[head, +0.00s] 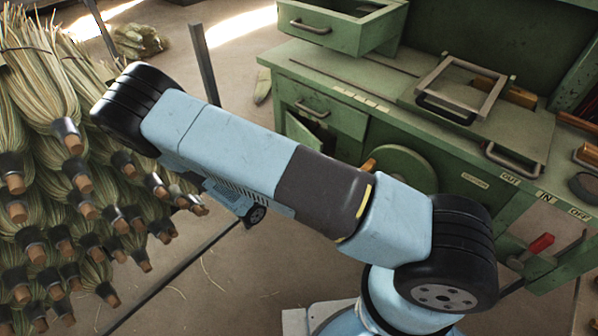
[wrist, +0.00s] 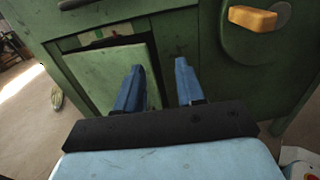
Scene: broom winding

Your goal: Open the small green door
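The small green door (wrist: 105,78) is in the front of the green workbench, left of my gripper in the wrist view. It stands ajar, with a dark gap along its top and right edge. In the head view the door (head: 299,133) shows below a drawer, partly hidden by my arm. My gripper (wrist: 158,70) is open, its two blue fingers apart with nothing seen held between them. The left finger overlaps the door's right edge in the wrist view; I cannot tell whether it touches. My gripper is hidden behind my arm in the head view.
A round green disc with an orange handle (wrist: 252,18) is right of the door. An open drawer (head: 340,27) juts out at the top of the bench. Bundles of broom straw (head: 60,170) fill the left side. A metal post (head: 204,62) stands between.

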